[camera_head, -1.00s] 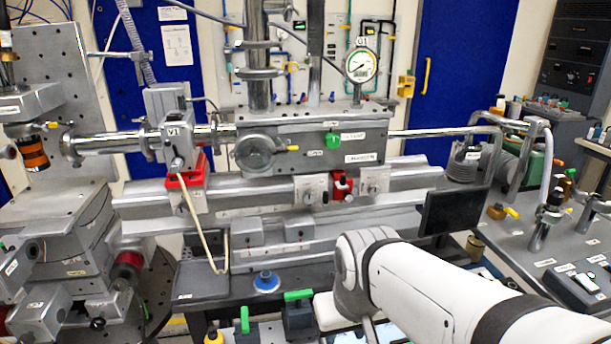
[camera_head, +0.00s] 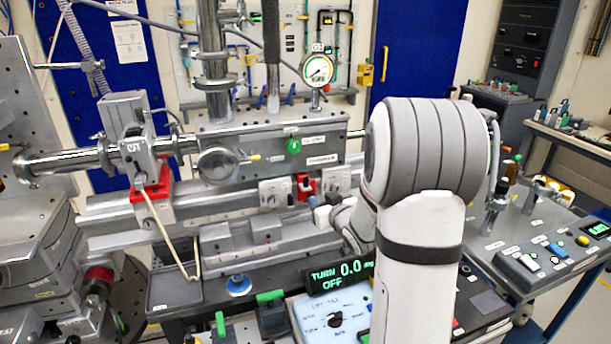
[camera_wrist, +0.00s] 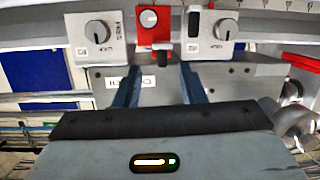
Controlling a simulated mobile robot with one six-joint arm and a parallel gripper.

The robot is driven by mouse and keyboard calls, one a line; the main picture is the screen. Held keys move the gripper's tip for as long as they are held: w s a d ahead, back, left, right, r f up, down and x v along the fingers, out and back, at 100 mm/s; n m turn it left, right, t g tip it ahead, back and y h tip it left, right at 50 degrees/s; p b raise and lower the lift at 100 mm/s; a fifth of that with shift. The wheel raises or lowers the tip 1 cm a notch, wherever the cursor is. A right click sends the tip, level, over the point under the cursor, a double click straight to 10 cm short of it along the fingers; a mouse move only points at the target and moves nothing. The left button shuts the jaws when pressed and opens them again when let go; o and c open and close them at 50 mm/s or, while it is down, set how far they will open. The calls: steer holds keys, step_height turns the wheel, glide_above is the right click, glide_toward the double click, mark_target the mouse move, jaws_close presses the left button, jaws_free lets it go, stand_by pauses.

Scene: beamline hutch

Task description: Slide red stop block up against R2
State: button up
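In the wrist view the red block (camera_wrist: 154,30) has a narrow gap to the left carrier (camera_wrist: 97,38) and a somewhat similar gap to the right carrier (camera_wrist: 212,33). I cannot read which one is R2. My gripper (camera_wrist: 160,72) is open, its two blue-grey fingers apart and empty, pointing toward the block.
A red mount (camera_head: 152,190) stands at the left on the rail, with a hanging pale cable (camera_head: 168,232). Below the rail are a black tray (camera_head: 172,292) and a panel (camera_head: 335,322) with a green-lit display (camera_head: 340,276). A bench (camera_head: 520,240) stands at the right.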

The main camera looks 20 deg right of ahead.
mark_target(307, 181)
steer(key=w+y+p, duration=0.1)
steer(key=w, duration=0.1)
steer(key=w+t+p, duration=0.1)
steer(key=w, duration=0.2)
steer(key=w+t+y+p, duration=0.1)
steer(key=w, duration=0.2)
steer(key=shift+w+a+r+n+y, duration=0.1)
steer(key=shift+a+r+n+y, duration=0.1)
steer(key=shift+n+y, duration=0.15)
steer(key=shift+c, duration=0.4)
jaws_close()
